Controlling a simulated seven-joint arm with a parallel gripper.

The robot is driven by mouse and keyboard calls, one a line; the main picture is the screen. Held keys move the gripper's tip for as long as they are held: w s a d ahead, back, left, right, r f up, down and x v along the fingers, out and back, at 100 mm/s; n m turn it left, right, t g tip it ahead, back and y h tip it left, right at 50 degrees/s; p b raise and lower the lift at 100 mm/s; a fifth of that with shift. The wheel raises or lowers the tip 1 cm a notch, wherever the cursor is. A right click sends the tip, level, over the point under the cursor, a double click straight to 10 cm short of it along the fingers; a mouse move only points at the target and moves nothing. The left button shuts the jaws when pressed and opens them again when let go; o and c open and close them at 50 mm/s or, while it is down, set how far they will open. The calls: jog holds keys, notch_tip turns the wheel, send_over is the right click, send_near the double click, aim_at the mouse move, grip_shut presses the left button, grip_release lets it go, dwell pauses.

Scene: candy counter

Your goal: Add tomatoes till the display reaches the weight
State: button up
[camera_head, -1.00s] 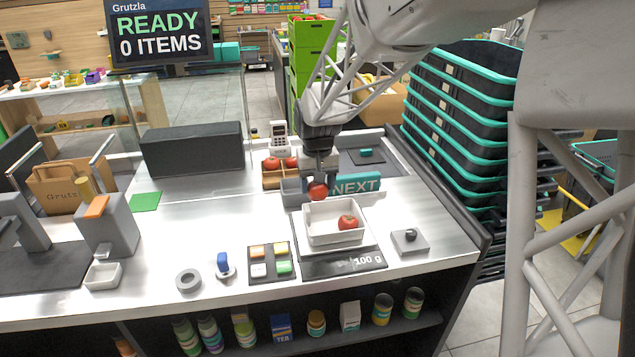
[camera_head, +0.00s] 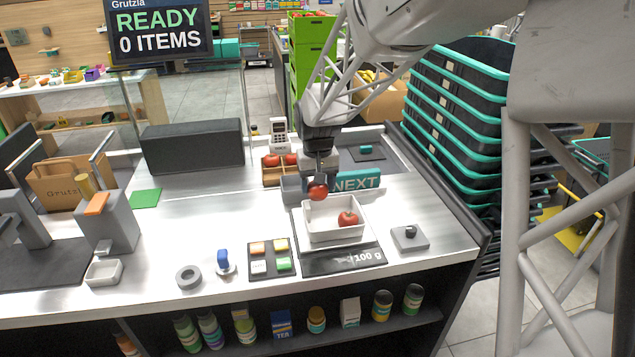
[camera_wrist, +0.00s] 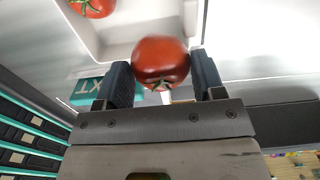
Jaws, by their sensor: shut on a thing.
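My gripper (camera_head: 318,184) is shut on a tomato (camera_head: 317,192) and holds it over the back left edge of the white tray (camera_head: 312,236). In the wrist view the held tomato (camera_wrist: 161,62) sits between the two dark fingers. Another tomato (camera_head: 347,219) lies in the tray, towards its right side; it also shows at the top left of the wrist view (camera_wrist: 92,6). The tray stands on the scale, whose display (camera_head: 366,257) reads 100 g, with a small mark left of it too small to read. More tomatoes (camera_head: 291,159) sit in a wooden crate (camera_head: 270,180) behind the gripper.
A teal NEXT bar (camera_head: 357,180) stands just behind the tray. A grey block with a knob (camera_head: 410,238) is to the right, and a pad of coloured buttons (camera_head: 269,259) to the left. Stacked black baskets (camera_head: 455,130) rise beyond the counter's right edge. The left counter middle is clear.

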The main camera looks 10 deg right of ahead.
jog(key=shift+f, duration=0.6)
dwell(0.6)
jog(key=o, duration=0.7)
jog(key=shift+r, duration=0.1)
jog(key=shift+r, duration=2.9)
jog(key=o, duration=0.5)
